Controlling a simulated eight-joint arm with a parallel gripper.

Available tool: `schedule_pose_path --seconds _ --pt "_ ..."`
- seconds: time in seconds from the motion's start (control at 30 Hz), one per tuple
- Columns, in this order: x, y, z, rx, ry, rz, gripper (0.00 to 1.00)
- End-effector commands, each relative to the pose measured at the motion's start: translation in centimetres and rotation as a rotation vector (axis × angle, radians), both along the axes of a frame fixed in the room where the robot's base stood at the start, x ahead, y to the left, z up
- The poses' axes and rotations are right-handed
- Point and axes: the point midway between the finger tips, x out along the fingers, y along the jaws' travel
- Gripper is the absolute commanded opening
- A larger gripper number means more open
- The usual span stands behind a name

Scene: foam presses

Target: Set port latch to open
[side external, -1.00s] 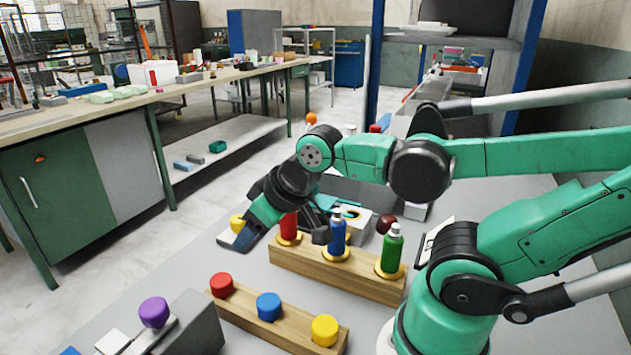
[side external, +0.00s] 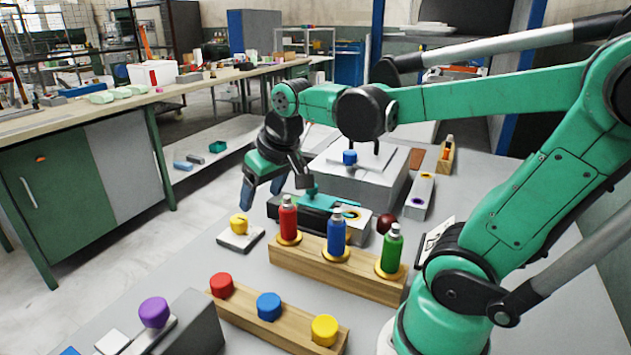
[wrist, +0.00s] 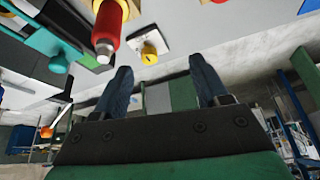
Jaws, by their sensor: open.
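No part is clearly labelled as the port latch. A teal lever-like part (side external: 318,201) lies on a low dark and grey unit (side external: 352,220) behind the coloured bottles, and it also shows at the upper left of the wrist view (wrist: 50,42). My gripper (side external: 262,193) is open and empty, with fingers pointing down, left of that unit and apart from it. Both fingers also show in the wrist view (wrist: 160,82), with nothing between them. A yellow knob (side external: 239,224) on a white plate (side external: 241,241) stands in front of my gripper.
Red (side external: 288,217), blue (side external: 337,234) and green (side external: 392,250) bottles stand in a wooden rack (side external: 330,273). A grey box (side external: 375,185) with a blue knob (side external: 350,157) is behind. A wooden block (side external: 285,322) holds coloured caps in front. A dark red ball (side external: 386,223) lies nearby.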

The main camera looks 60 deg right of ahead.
Motion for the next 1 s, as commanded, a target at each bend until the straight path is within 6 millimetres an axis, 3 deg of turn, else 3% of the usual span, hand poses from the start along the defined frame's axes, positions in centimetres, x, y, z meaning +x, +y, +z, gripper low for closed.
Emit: schedule_pose_path --seconds 0.1,0.3,0.43,0.6,1.0 --pt "1.5 -4.8 0.3 0.038 0.107 -0.153 0.67" --pt "2.0 -12.6 -0.9 0.122 0.27 -0.377 0.67" --pt "1.5 -16.2 -2.0 0.17 0.34 -0.475 0.67" --pt "0.9 -18.2 -2.9 0.201 0.382 -0.533 0.67" --pt "0.9 -18.4 -7.5 0.204 0.386 -0.537 0.67"
